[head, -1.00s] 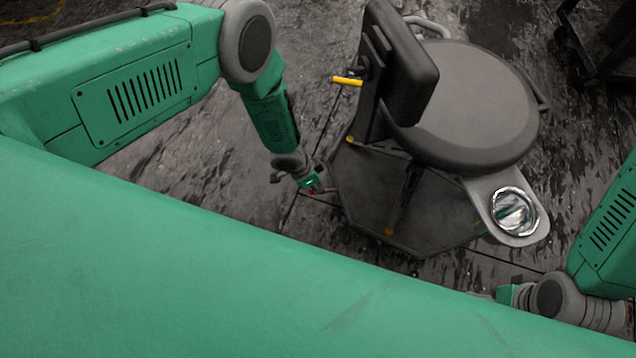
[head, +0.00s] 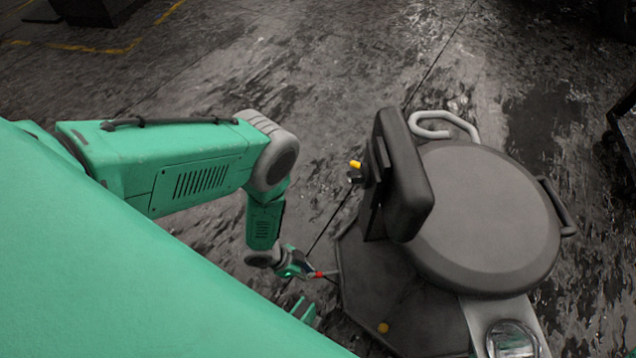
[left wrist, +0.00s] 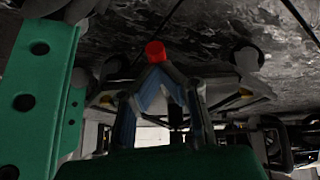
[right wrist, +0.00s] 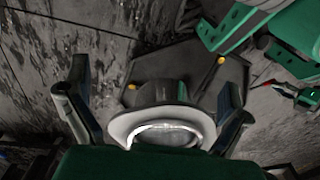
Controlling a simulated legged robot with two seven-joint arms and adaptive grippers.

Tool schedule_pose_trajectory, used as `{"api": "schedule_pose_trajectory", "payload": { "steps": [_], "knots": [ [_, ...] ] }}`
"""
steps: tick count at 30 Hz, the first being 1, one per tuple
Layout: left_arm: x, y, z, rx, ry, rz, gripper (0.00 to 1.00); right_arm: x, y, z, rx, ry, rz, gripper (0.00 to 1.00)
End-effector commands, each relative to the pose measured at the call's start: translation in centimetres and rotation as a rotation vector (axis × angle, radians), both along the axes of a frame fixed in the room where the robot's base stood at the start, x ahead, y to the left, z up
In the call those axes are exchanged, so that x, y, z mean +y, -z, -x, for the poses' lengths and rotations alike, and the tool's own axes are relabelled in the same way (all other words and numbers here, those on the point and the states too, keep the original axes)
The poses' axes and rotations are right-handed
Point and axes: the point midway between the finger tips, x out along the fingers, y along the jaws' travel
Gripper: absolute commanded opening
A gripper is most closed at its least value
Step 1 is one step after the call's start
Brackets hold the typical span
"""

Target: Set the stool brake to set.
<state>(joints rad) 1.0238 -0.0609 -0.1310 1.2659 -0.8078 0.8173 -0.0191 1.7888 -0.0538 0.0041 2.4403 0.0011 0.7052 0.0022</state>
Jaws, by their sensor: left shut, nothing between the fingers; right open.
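The stool has a round dark seat (head: 485,220), a backrest (head: 402,175) and a dark angular base plate (head: 420,305). A small red-tipped lever (head: 320,274) sticks out at the plate's left edge. My left gripper (head: 306,270) is shut and empty right by this red tip. In the left wrist view the red tip (left wrist: 155,51) stands just beyond my closed fingertips (left wrist: 156,70); I cannot tell whether they touch. My right gripper (right wrist: 152,100) is open, with the stool's pale holder (right wrist: 122,128) between and beyond its fingers. The lever's setting is not readable.
A yellow-tipped handle (head: 356,164) sits behind the backrest. A pale arm with a round metal dish (head: 512,338) extends from the stool toward the bottom edge. A dark frame (head: 625,130) stands at the far right. The wet floor (head: 270,60) beyond is mostly clear.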

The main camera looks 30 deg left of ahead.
Motion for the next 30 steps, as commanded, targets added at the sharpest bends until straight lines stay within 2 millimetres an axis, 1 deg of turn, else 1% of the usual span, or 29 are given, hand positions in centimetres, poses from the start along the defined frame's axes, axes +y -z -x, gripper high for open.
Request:
{"api": "schedule_pose_trajectory", "payload": {
  "steps": [1,9,18,30],
  "knots": [
    [0.2,0.8,0.1,0.002,-0.001,-0.001,0.0,0.0,0.8,0.0,0.001,-0.001,-0.001,1.0],
    [0.1,1.9,0.1,0.002,0.0,-0.007,0.0,0.1,1.9,0.0,0.001,-0.001,-0.001,1.0],
    [0.0,2.5,0.0,0.002,0.0,-0.006,0.0,0.0,2.3,0.0,0.0,-0.001,0.0,1.0],
    [0.2,2.7,0.1,0.005,0.0,-0.01,0.0,0.1,2.4,0.0,0.0,-0.001,-0.001,1.0]
  ]
}}
